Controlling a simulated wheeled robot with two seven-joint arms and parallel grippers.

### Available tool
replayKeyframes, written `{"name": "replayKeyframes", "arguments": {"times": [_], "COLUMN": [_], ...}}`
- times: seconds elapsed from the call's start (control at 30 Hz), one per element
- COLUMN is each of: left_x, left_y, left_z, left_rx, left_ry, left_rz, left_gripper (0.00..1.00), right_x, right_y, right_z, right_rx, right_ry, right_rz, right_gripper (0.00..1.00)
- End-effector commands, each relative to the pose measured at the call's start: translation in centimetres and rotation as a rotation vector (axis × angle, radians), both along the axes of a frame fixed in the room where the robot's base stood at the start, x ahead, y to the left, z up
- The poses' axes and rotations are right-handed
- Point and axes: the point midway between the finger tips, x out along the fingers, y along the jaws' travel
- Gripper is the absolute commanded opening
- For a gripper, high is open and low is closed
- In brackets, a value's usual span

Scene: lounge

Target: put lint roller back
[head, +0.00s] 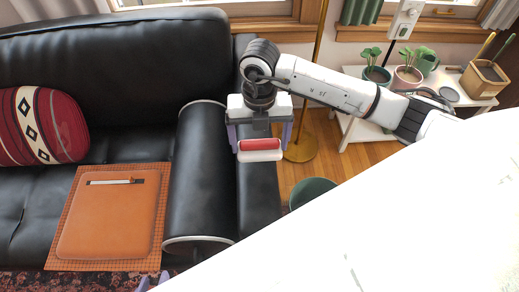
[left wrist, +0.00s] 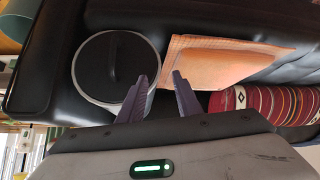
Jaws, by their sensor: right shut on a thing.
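The lint roller (head: 260,152), with a red upper side and a white lower side, is held in my right gripper (head: 259,140). It hangs level in front of the sofa's right armrest and appears above it; the exact height is unclear. My right gripper is shut on it, one purple finger at each end. Only the fingertips of my left gripper (head: 153,281) show at the bottom of the head view. In the left wrist view my left gripper (left wrist: 167,75) is open and empty, facing the sofa. The lint roller is not seen in the left wrist view.
A black bolster (head: 205,170) lies along the black sofa (head: 120,60). Left of it are an orange case (head: 110,222) with a thin white stick, and a red patterned pillow (head: 40,127). A floor lamp pole, green bin (head: 312,190) and white plant table stand right.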

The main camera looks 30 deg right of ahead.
Motion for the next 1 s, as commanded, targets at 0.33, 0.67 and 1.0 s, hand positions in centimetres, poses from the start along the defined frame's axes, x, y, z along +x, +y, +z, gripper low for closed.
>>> {"name": "replayKeyframes", "arguments": {"times": [0.33, 0.67, 1.0], "left_x": [0.0, 0.1, 0.1], "left_y": [-0.1, -0.1, -0.2], "left_z": [-0.1, -0.3, -0.1], "left_rx": [0.0, 0.0, 0.0], "left_ry": [0.0, -0.001, -0.002], "left_rz": [-0.001, -0.003, -0.003], "left_gripper": [0.31, 0.31, 0.31], "right_x": [0.0, 0.0, 0.0], "right_y": [0.0, 0.0, 0.0], "right_z": [-3.8, -4.2, -4.0], "right_rx": [0.001, 0.0, 0.0], "right_ry": [0.0, -0.002, -0.002], "right_rz": [0.002, 0.002, 0.002], "right_gripper": [0.69, 0.69, 1.0]}}
